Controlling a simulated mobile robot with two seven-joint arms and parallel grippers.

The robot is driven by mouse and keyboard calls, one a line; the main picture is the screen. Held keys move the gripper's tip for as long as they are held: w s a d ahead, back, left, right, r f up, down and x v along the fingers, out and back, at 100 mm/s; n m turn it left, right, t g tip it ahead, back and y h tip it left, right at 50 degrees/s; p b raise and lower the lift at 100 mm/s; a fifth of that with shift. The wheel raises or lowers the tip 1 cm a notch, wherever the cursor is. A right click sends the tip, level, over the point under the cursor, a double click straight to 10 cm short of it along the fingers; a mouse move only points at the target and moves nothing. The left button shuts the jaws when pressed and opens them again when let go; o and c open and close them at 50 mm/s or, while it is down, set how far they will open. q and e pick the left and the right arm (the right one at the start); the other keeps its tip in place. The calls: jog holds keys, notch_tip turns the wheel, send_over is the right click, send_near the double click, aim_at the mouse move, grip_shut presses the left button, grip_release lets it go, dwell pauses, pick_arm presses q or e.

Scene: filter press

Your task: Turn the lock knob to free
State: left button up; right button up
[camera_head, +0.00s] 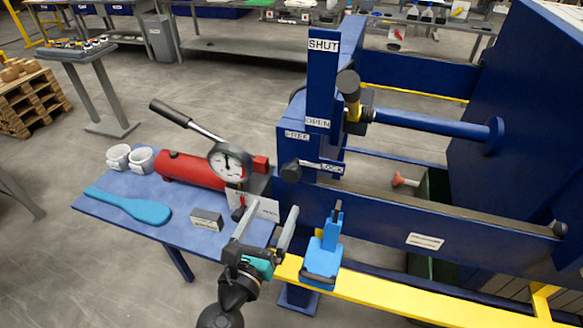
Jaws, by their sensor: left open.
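The lock knob (290,172) is a dark round knob on the blue press frame. It sits below the FREE label (297,135) and left of the LOCK label (331,169). My left gripper (268,209) is open, its two fingers apart and pointing up the picture. It is below the knob in the view, near the table's right edge, with nothing seen between the fingers. It is apart from the knob. My right gripper is not in view.
A blue tool (321,262) is by the yellow rail (400,300). Another dark-ended handle (349,85) stands above the knob.

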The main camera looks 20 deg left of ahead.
aim_at(289, 177)
pick_arm(q)
jog(key=w, duration=0.8)
jog(key=w+p, duration=0.1)
jog(key=w, duration=0.3)
jog(key=shift+w+d, duration=0.25)
jog(key=shift+w, duration=0.05)
jog(key=shift+c, duration=0.3)
jog(key=c, duration=1.3)
